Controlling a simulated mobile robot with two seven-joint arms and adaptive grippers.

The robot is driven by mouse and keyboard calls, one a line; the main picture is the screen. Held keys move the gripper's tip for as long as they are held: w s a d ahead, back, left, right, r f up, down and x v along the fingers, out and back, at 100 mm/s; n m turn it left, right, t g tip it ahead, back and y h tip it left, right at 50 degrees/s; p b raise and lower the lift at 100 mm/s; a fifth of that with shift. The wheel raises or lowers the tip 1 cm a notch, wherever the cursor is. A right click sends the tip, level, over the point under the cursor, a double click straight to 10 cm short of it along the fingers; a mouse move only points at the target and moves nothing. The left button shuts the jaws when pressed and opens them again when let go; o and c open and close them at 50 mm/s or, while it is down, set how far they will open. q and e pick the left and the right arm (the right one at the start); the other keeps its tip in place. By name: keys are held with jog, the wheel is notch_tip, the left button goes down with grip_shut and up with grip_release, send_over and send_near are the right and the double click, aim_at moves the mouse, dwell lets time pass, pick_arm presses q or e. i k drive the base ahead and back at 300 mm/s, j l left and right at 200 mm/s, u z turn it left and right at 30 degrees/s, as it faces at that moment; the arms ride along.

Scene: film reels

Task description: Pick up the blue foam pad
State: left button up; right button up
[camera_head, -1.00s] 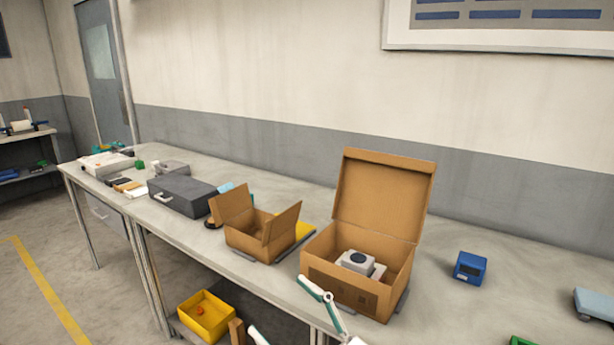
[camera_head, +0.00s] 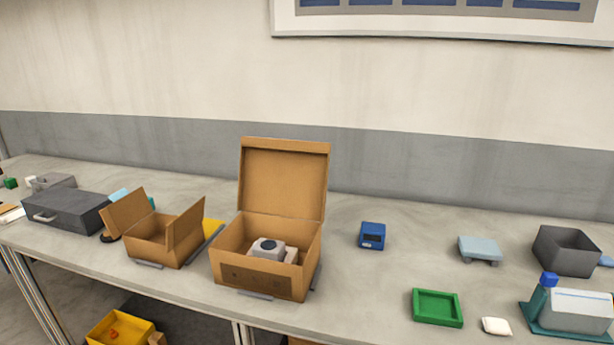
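I cannot tell for sure which thing is the blue foam pad. A flat pale blue block (camera_head: 480,248) sits on the table at the right, with darker supports under its front edge. Another light blue piece (camera_head: 118,195) shows partly behind the small open cardboard box, and a bit of blue (camera_head: 606,261) shows at the far right edge. Neither of my grippers is in view.
A large open cardboard box (camera_head: 250,277) holds a grey and white device (camera_head: 268,248). Around it are a small open box (camera_head: 150,250), a blue device (camera_head: 372,236), a green tray (camera_head: 437,322), a grey bin (camera_head: 566,268) and a dark case (camera_head: 75,221).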

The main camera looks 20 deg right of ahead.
aim_at(478, 248)
jog(key=k+l+z, duration=0.1)
jog(key=z, duration=1.55)
